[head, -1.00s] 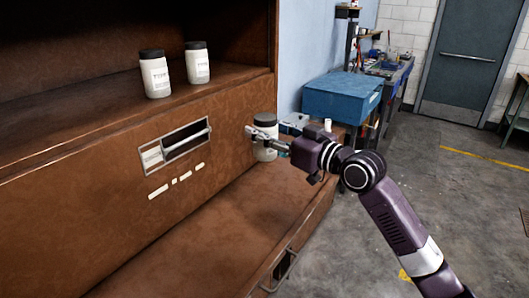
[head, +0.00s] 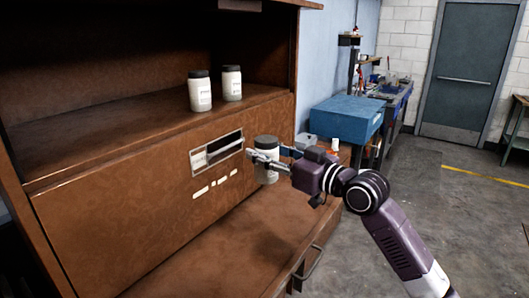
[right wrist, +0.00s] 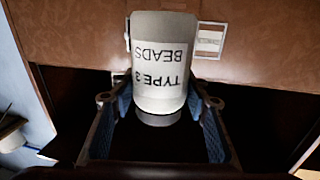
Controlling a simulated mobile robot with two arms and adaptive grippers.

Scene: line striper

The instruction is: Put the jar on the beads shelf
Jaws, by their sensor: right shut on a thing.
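A white jar with a dark lid (head: 266,163) is in my right gripper (head: 268,160), held in front of the brown cabinet's front panel, right of its label slot. In the right wrist view the jar (right wrist: 162,100) appears between the two blue-padded fingers, its label reading "TYPE 3 BEADS" upside down. The right gripper is shut on it. Two similar jars, a nearer one (head: 200,92) and a farther one (head: 232,83), stand upright on the cabinet's open shelf (head: 130,122); their labels are too small to read. My left gripper is not in view.
The shelf has bare room left of the two jars, under an upper board. A lower brown ledge with a handle (head: 312,262) juts out below the panel. A blue box (head: 345,118) stands beyond the cabinet's right end. Grey floor is open at right.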

